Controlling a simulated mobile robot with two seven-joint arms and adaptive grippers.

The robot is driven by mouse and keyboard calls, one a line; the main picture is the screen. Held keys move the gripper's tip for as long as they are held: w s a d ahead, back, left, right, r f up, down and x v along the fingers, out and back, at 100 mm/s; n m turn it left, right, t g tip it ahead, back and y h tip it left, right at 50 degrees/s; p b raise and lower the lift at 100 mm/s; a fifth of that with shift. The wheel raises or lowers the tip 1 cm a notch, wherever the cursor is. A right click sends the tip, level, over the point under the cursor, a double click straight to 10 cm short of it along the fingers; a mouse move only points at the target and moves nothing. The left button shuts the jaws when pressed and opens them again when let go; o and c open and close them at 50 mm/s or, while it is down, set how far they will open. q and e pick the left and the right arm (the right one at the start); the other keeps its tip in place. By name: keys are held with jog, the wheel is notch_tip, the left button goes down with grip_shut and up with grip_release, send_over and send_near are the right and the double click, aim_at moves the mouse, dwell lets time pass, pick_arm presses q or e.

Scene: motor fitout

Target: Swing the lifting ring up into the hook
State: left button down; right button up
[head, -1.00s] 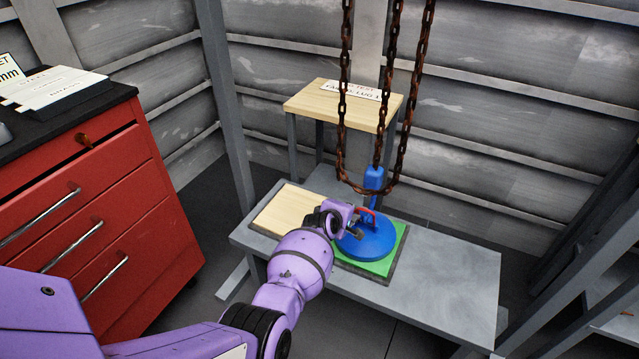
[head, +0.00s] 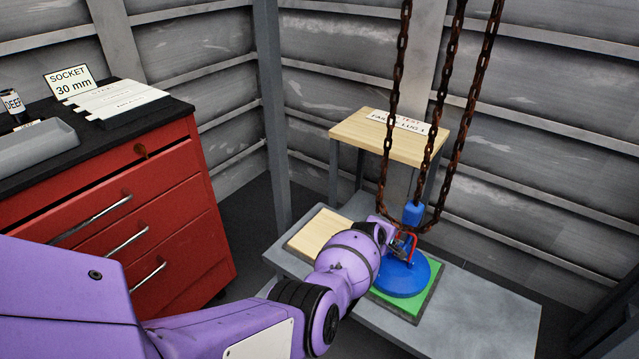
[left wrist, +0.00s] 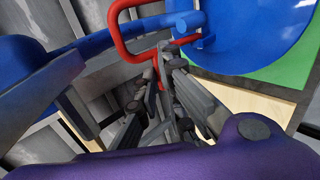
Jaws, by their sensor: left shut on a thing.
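The red lifting ring (head: 413,244) stands raised on top of the blue round weight (head: 405,278). It also shows in the left wrist view (left wrist: 117,32), beside the blue weight (left wrist: 250,40). My left gripper (head: 399,246) is shut on the ring's side; in the left wrist view its fingertips (left wrist: 167,62) close around the red bar. The blue hook (head: 413,213) hangs just above the ring, and a large blue curved part, likely the hook, fills the left of the left wrist view (left wrist: 40,85). I cannot tell whether ring and hook touch. My right gripper is out of view.
Rusty chains (head: 442,110) hang around the hook. The weight sits on a green pad (head: 428,290) on a grey bench (head: 480,315), with a wooden board (head: 318,231) beside it. A wooden stand (head: 350,133) is behind; a red drawer cabinet (head: 150,220) is left.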

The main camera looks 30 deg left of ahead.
pick_arm(q)
jog(key=shift+w+r, duration=0.25)
jog(key=shift+r, duration=0.05)
jog(key=c, duration=1.9)
grip_release()
jog(key=shift+o, duration=0.3)
jog(key=shift+w+f, duration=0.1)
jog(key=shift+f, duration=0.1)
jog(key=v, duration=1.2)
jog(key=shift+f, duration=0.1)
